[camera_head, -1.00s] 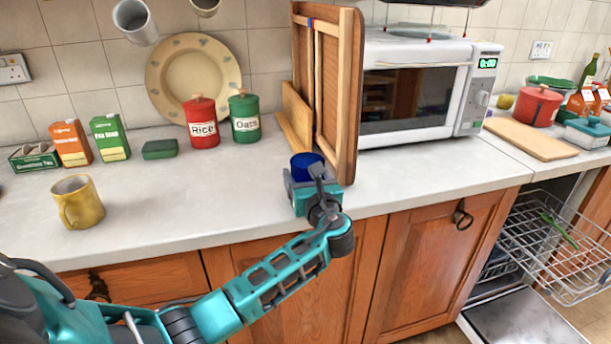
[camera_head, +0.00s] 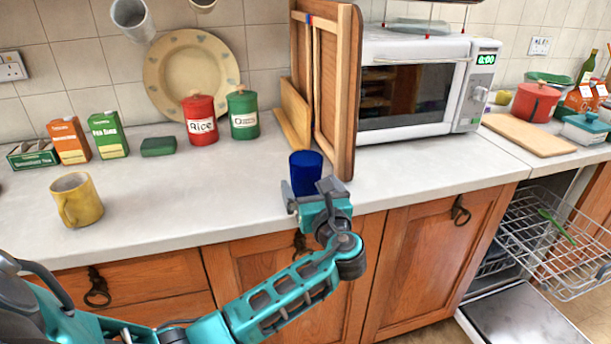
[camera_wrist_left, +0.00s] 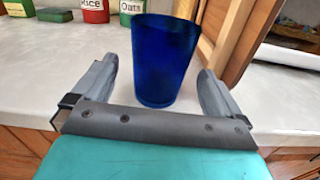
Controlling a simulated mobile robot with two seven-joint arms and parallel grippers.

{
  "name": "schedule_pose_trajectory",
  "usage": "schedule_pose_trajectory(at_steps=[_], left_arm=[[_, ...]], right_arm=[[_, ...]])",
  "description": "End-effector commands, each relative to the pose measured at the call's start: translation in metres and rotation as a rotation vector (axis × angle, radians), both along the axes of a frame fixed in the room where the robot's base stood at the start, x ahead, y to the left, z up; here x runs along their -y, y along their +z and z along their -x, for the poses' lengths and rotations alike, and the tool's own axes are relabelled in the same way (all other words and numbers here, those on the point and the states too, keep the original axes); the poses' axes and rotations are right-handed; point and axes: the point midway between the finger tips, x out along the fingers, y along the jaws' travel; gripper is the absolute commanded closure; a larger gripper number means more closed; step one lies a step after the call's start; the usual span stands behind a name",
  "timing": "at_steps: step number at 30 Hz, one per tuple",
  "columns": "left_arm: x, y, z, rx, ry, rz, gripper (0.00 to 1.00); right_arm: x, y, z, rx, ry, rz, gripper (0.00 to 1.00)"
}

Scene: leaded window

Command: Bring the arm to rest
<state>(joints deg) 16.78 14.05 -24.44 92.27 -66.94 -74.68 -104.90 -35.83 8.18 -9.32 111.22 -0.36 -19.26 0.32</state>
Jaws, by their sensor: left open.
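My left gripper (camera_head: 316,190) is at the front edge of the counter, in front of a blue cup (camera_head: 306,172). The cup stands upright on the worktop, beside the wooden cabinet door. In the left wrist view the gripper (camera_wrist_left: 158,88) is open, with one finger to each side of the blue cup (camera_wrist_left: 162,58); whether the fingers still flank it or stop short of it is hard to tell. They do not grip it. My right gripper is not in view.
A yellow mug (camera_head: 77,200) stands on the left of the worktop (camera_head: 190,205). Red (camera_head: 201,122) and green (camera_head: 243,115) canisters stand behind. A wooden door panel (camera_head: 338,95) and microwave (camera_head: 415,90) are close by on the right. The dishwasher rack (camera_head: 560,250) is pulled out.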

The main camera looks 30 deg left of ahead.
Motion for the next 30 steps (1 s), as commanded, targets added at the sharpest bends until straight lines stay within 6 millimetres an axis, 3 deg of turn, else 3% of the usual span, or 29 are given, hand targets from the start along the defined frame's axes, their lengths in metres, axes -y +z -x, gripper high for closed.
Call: schedule_pose_trajectory(at_steps=[3, 9, 20, 23, 26, 30], left_arm=[[0.022, 0.000, 0.018, 0.000, -0.003, 0.004, 0.00], [0.047, 0.000, 0.039, -0.001, -0.002, 0.002, 0.00], [0.057, -0.003, 0.049, 0.001, -0.006, 0.012, 0.00], [0.059, -0.022, 0.050, 0.012, -0.044, 0.103, 0.00], [0.066, -0.063, 0.058, 0.044, -0.108, 0.323, 0.00], [0.086, -0.134, 0.084, 0.130, -0.151, 0.808, 0.00]], right_arm=[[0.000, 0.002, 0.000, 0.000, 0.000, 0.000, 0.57], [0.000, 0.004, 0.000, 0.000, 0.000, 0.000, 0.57], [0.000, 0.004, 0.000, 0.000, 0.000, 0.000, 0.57], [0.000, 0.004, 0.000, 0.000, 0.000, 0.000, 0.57], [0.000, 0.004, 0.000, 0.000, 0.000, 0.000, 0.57], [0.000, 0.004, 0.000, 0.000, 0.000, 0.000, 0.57]])
